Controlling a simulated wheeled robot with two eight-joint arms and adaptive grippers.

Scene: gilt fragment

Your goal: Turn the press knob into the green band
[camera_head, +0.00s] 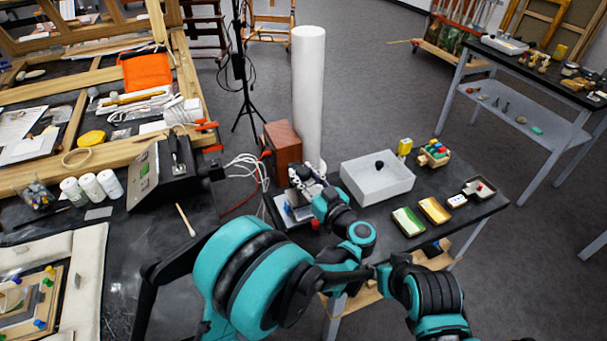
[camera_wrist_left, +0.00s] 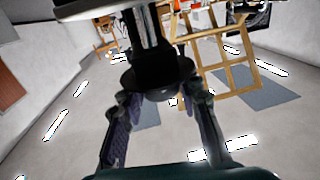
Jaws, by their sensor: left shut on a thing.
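The press (camera_head: 286,211), a small dark and grey device, stands at the left end of the dark side table, partly hidden by my arm. My left gripper (camera_head: 305,181) is at the top of it. In the left wrist view, a round black knob (camera_wrist_left: 158,76) on a dark shaft sits between the two fingers of my left gripper (camera_wrist_left: 160,98), which is shut on it. The green band cannot be made out in either view. My right gripper is not in view.
A tall white cylinder (camera_head: 308,92) and a reddish-brown box (camera_head: 283,145) stand close behind the press. A cluttered bench fills the left.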

